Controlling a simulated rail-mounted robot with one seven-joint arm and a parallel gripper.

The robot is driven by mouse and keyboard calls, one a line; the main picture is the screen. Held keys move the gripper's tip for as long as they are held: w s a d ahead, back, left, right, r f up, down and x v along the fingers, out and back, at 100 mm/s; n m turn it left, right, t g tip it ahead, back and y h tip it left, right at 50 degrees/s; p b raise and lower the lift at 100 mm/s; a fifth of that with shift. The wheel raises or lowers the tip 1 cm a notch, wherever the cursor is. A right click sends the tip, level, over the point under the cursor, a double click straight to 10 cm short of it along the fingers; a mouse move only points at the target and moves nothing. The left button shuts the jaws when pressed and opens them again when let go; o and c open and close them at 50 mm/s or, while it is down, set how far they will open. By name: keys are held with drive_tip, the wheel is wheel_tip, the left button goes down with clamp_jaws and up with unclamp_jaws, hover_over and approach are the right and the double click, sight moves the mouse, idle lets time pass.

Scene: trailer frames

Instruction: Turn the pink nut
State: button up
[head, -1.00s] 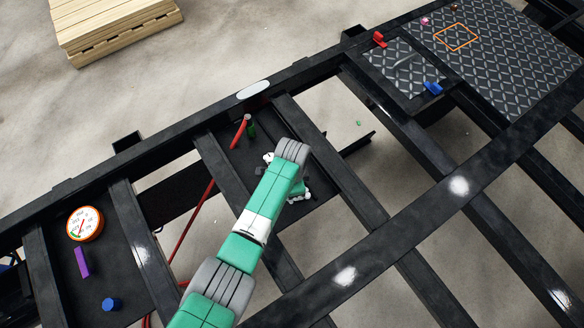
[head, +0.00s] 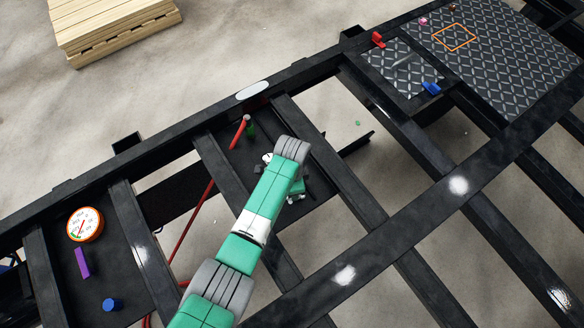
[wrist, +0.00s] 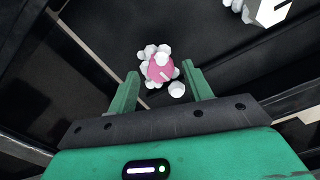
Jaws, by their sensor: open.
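The pink nut (wrist: 161,68) shows in the wrist view, ringed by several white rounded lumps. My gripper (wrist: 160,72) is open, with one green finger to the left of the nut and the other to the right. Both fingertips appear apart from the nut, though the depth between them is hard to judge. In the head view my gripper (head: 297,189) is mostly covered by my own wrist, and the nut is hidden there.
A red lever (head: 239,132) stands left of my wrist. The black frame beams (head: 345,195) run close on both sides. A dial gauge (head: 85,224), a purple bar (head: 82,262) and a blue knob (head: 111,304) are at lower left. A small pink object (head: 423,21) is far off at upper right.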

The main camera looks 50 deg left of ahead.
wheel_tip(320, 180, up, 6)
drive_tip(key=shift+r+p, duration=0.25)
drive_tip(key=shift+p, duration=0.3)
